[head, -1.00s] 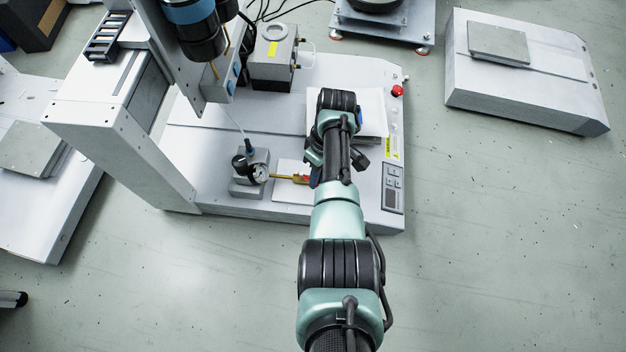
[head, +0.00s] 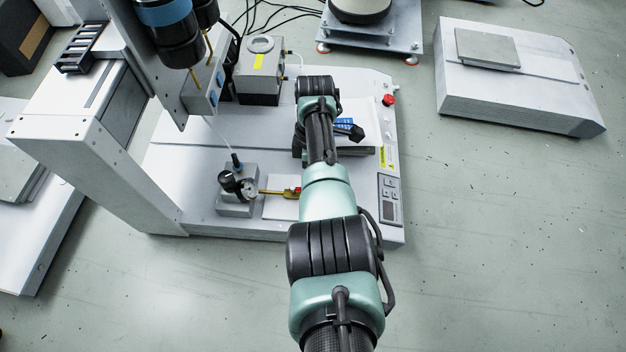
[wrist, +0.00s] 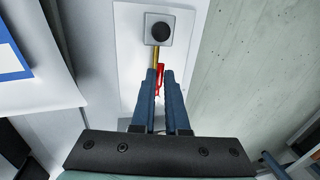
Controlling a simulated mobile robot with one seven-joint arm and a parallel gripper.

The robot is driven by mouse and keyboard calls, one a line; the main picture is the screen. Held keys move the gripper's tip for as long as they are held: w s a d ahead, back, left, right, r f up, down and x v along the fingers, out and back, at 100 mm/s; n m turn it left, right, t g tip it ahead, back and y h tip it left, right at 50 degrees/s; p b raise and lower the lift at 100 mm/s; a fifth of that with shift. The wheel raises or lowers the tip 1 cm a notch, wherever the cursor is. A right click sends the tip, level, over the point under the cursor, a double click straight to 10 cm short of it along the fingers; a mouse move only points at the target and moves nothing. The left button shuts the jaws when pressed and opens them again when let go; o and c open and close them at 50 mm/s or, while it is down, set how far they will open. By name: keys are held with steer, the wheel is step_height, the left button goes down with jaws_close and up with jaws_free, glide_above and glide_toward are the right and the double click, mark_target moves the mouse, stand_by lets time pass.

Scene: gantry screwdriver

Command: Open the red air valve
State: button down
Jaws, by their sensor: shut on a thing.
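The red air valve (head: 296,190) sits at the right end of a brass pipe (head: 274,191) on the white machine bed. In the wrist view, my gripper (wrist: 160,74) has its two blue fingers close together at the brass pipe's near end. The red valve handle (wrist: 160,88) shows between the fingers, and they are shut on it. The brass pipe runs up from the fingertips to the grey regulator block (wrist: 159,28) with its black knob. In the head view my arm hides the fingers and part of the valve.
The gantry post (head: 95,165) rises further left, with the screwdriver (head: 170,35) above. A control panel (head: 389,198) and red button (head: 388,100) are on the bed's right side.

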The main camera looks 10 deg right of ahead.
stand_by(0.4)
steer(key=c, duration=0.9)
jaws_free()
steer(key=w+r+p, duration=0.1)
steer(key=r+p, duration=0.1)
steer(key=r, duration=0.2)
steer(key=r+p, duration=0.3)
steer(key=r, duration=0.1)
steer(key=w+r+p, duration=0.1)
steer(key=r+p, duration=0.1)
steer(key=r, duration=0.2)
steer(key=shift+w+d+r, duration=0.2)
steer(key=shift+w+r, duration=0.1)
steer(key=shift+r, duration=0.05)
